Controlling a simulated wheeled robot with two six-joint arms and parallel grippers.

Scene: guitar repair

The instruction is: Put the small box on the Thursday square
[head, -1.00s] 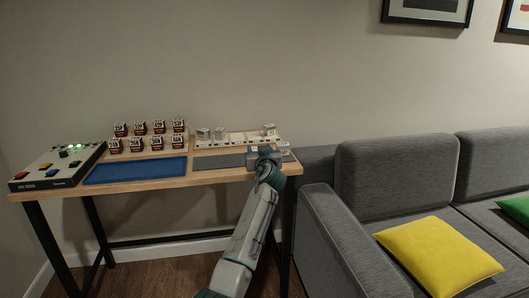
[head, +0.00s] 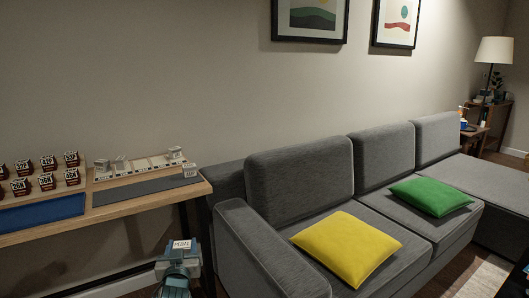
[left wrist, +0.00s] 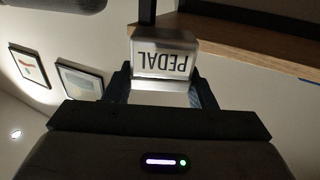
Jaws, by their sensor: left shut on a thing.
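My left gripper (head: 179,256) is shut on a small pale box (head: 181,245) labelled PEDAL. It holds the box in the air in front of the table's right end, clear of the table top. In the left wrist view the box (left wrist: 163,62) sits between the two fingers with its label upside down. A long white strip (head: 138,168) with small boxes on it lies at the back of the table. Its day markings are too small to read, so I cannot tell the Thursday square. My right gripper is not in view.
The wooden table (head: 130,194) carries a grey mat (head: 145,188), a blue mat (head: 42,212) and several dark labelled boxes (head: 47,182). A grey sofa (head: 300,175) is right of the table.

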